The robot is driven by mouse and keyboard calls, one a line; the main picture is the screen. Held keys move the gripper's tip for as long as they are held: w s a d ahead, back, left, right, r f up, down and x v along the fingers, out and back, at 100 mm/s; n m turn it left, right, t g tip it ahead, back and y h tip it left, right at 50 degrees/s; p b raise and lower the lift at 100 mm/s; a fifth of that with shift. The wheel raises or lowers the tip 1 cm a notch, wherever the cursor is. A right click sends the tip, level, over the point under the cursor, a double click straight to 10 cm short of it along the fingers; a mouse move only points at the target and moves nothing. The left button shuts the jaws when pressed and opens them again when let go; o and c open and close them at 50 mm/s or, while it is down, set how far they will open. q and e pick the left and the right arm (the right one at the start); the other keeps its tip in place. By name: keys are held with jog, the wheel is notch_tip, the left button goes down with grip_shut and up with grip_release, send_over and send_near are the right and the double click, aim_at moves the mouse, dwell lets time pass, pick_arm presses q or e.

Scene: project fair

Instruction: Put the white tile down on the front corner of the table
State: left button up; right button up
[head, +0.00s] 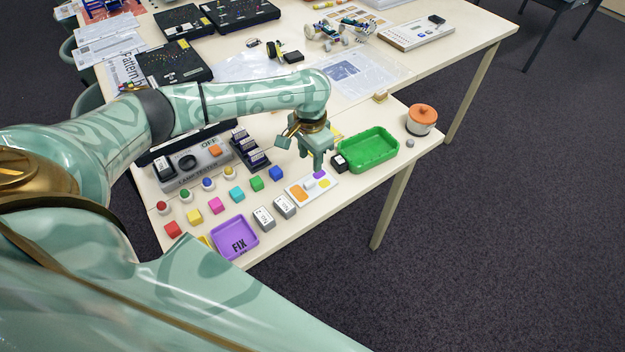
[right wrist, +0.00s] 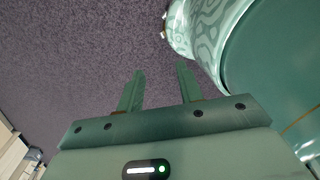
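A white board (head: 327,191) near the table's front edge bears an orange tile (head: 299,192), a purple tile (head: 320,174) and a small pale piece (head: 309,184) that looks like the white tile. My left gripper (head: 318,166) points down just behind and above this board. Its fingers are small here and I cannot tell whether they are apart or hold anything. My right gripper (right wrist: 160,72) shows in the right wrist view with its fingers apart and nothing between them, over dark carpet.
A green tray (head: 396,148) and an orange-lidded jar (head: 422,115) stand right of my left gripper. A purple FIX tray (head: 252,246), grey-white blocks (head: 284,206) and several coloured cubes lie left of the board. The front edge strip right of the board is bare.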

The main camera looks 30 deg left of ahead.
aim_at(311, 180)
pick_arm(q)
notch_tip(311, 180, down, 3)
jog(key=shift+w+f+b, duration=0.15)
jog(key=shift+f+b, duration=0.05)
jog(key=shift+b, duration=0.1)
jog(key=shift+f, duration=0.4)
notch_tip(311, 180, down, 5)
jog(key=shift+d+r+b, duration=0.1)
jog(key=shift+b, duration=1)
jog(key=shift+c, duration=0.9)
grip_shut()
pick_arm(e)
jog(key=f, duration=0.3)
jog(key=shift+w+a+f, duration=0.15)
jog(key=shift+w+a, duration=0.05)
jog(key=shift+w, duration=0.15)
